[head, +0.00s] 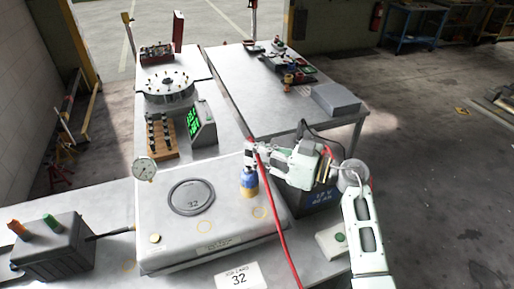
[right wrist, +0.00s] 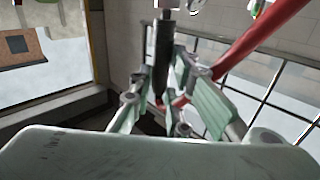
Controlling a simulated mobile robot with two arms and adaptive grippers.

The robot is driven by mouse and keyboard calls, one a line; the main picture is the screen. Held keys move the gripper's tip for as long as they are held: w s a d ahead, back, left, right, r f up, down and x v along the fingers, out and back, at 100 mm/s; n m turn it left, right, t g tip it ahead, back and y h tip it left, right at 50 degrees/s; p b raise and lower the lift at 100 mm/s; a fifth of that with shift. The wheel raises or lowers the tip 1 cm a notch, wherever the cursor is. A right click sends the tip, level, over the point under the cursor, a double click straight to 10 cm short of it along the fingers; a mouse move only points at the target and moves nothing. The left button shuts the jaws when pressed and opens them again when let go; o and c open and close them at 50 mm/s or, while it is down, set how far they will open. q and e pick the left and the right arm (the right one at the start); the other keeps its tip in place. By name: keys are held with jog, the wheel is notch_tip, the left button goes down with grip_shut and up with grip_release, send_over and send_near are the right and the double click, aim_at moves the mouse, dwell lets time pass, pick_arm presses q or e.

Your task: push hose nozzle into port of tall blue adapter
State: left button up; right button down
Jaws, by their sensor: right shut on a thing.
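In the right wrist view the fingers (right wrist: 160,102) are shut around the dark hose nozzle (right wrist: 163,52), which has a silver end. The red hose (head: 274,212) runs from the gripper down over the platform's front; it also shows in the right wrist view (right wrist: 262,36). Whether the nozzle touches the adapter's port is too small to tell. My left gripper is out of view.
The platform (head: 160,214) carries a dark ring (head: 177,200) left of the adapter. A dial gauge (head: 145,169) stands at its left edge.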

jog(key=shift+f, duration=0.4)
jog(key=c, duration=1.6)
grip_release()
